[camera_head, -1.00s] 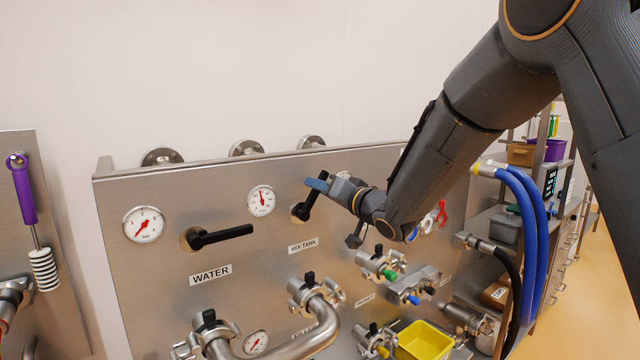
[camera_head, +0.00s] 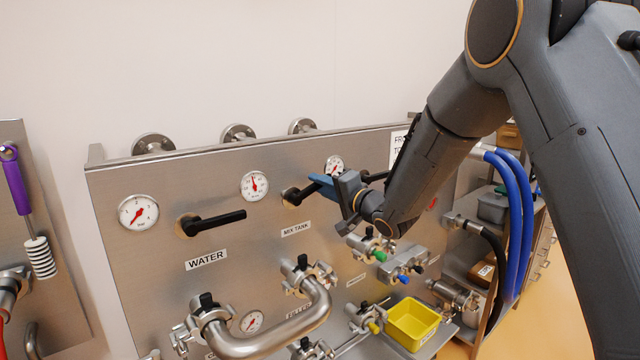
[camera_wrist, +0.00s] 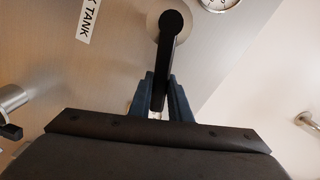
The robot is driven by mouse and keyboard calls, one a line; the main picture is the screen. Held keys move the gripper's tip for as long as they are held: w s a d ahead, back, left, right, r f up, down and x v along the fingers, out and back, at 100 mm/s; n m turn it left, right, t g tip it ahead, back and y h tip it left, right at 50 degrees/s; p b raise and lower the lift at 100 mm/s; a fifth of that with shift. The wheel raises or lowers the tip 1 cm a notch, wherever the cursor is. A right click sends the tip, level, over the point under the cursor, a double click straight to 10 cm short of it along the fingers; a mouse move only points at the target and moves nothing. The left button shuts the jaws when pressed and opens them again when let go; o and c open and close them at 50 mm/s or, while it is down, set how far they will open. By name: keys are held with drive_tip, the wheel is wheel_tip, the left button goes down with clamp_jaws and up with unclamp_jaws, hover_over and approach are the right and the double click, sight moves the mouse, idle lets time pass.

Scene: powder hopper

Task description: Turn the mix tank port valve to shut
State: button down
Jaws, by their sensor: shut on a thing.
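The mix tank port valve has a black lever handle (camera_head: 302,194) on a round brass-coloured hub (camera_head: 289,197), above the MIX TANK label (camera_head: 295,229). The handle now points right and slightly up, close to level. My gripper (camera_head: 322,185) is at the handle's outer end, its blue fingers on either side of it. In the wrist view the handle (camera_wrist: 168,55) runs from its pivot down between the two fingers (camera_wrist: 160,100), which are shut on it. The handle's tip is partly hidden by the fingers.
The water valve's black handle (camera_head: 218,222) lies near level to the left. A gauge (camera_head: 255,185) sits above left of the mix tank valve, another (camera_head: 334,167) just behind my gripper. Pipe fittings (camera_head: 368,245) and a yellow bin (camera_head: 413,324) are below.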

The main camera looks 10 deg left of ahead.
drive_tip(key=shift+f, duration=0.25)
wheel_tip(320, 180, down, 2)
drive_tip(key=m, duration=0.3)
drive_tip(key=shift+w+d+f+m, duration=0.1)
drive_tip(key=shift+f+m, duration=0.05)
drive_tip(key=shift+m, duration=0.15)
drive_tip(key=c, duration=1.6)
unclamp_jaws()
